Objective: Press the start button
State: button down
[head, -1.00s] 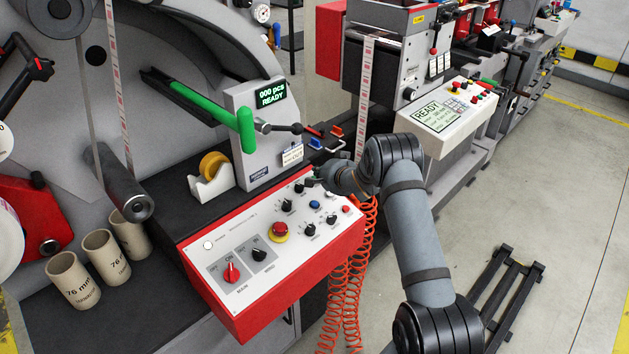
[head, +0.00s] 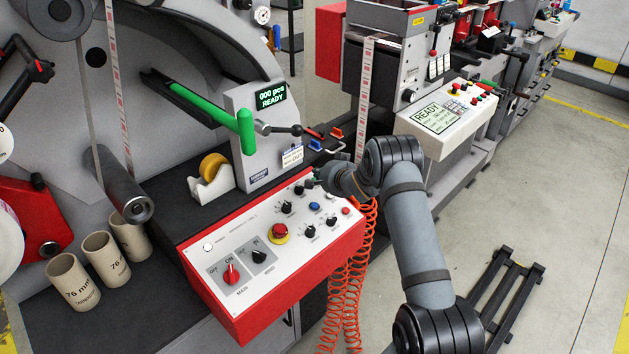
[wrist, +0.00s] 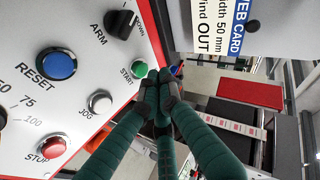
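The green START button (wrist: 139,69) shows in the wrist view on the white face of the control panel (wrist: 60,105). My gripper (wrist: 160,88) is shut and empty, its fingertips together just right of and below the button in that view. I cannot tell whether a fingertip touches the button's edge. In the head view my gripper (head: 316,182) is at the upper right end of the red-edged control panel (head: 215,262), and the START button is not clearly visible there.
Near the button are the black ARM knob (wrist: 119,22), blue RESET button (wrist: 56,63), JOG button (wrist: 100,102) and red STOP button (wrist: 54,146). A red emergency stop (head: 279,231) stands mid-panel. The counter display (head: 270,96) reads 000 pcs READY. Orange coiled hoses (head: 345,290) hang below.

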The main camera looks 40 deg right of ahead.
jog(key=shift+f, duration=0.2)
jog(key=shift+w+f+b, duration=0.15)
jog(key=shift+f+b, duration=0.1)
jog(key=shift+b, duration=0.2)
